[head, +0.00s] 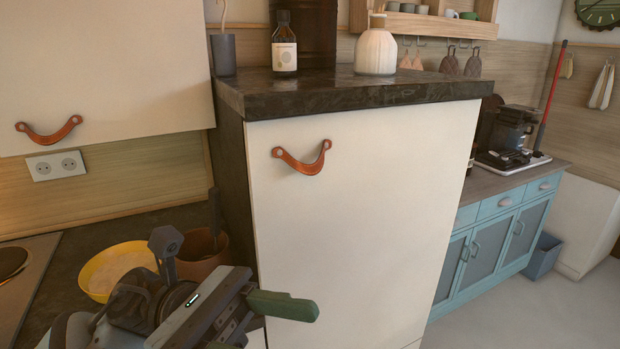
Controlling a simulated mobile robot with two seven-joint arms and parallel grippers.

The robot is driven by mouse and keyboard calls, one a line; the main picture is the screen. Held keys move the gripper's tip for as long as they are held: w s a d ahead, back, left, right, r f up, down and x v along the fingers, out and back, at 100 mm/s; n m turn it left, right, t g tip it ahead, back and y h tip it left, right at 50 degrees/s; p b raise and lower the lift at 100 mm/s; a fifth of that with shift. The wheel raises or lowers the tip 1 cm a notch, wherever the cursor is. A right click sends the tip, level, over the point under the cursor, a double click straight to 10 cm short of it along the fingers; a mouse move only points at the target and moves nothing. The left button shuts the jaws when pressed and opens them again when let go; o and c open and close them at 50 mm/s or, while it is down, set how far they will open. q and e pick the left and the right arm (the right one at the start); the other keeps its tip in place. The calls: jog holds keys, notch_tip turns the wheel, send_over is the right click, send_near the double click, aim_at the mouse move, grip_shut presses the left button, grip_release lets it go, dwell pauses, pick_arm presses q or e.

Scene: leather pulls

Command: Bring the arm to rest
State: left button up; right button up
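My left arm comes in at the lower left, and its gripper (262,320) is in front of the lower left part of a white cabinet door (370,220). One green finger shows clearly, pointing right. The other finger is mostly hidden at the bottom edge, so I cannot tell how far apart they are. I see nothing held between them. The door carries a brown leather pull (302,162) near its top left, well above the gripper. A second leather pull (48,134) is on the upper cabinet at the left. My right gripper is not in view.
A yellow bowl (92,272) and a brown pot (197,262) stand on the dark counter beside my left arm. A brown bottle (284,50) and a cream vase (376,48) stand on the cabinet top. Floor (540,310) is clear at the lower right.

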pick_arm(q)
jog(key=w+a+f+m+t+y, duration=0.15)
jog(key=w+f+m+t, duration=0.3)
jog(key=m+t, duration=0.6)
jog(key=w+a+f+m+t+y, duration=0.1)
jog(key=w+a+f+m+t, duration=0.2)
jog(key=f+m+t, duration=0.7)
jog(key=w+a+f+m+t+y, duration=0.25)
jog(key=m+t, duration=0.45)
jog(key=m, duration=0.7)
notch_tip(320, 180, down, 9)
jog(key=a+n+y+p, duration=0.1)
jog(key=a+n+y, duration=0.2)
jog(key=n+y, duration=0.35)
jog(key=s+a+f+n+g+y, duration=0.3)
jog(key=s+f+n, duration=0.4)
jog(key=s+f, duration=0.4)
jog(key=s+a+f+n+g+y, duration=0.3)
jog(key=s+f+n+g, duration=0.3)
jog(key=s+f, duration=0.6)
jog(key=shift+a+f+n+p, duration=0.4)
jog(key=shift+a+f, duration=0.15)
jog(key=shift+f, duration=0.4)
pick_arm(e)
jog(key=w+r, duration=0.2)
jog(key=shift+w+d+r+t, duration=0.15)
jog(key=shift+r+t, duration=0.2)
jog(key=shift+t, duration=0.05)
pick_arm(q)
jog(key=shift+g, duration=0.25)
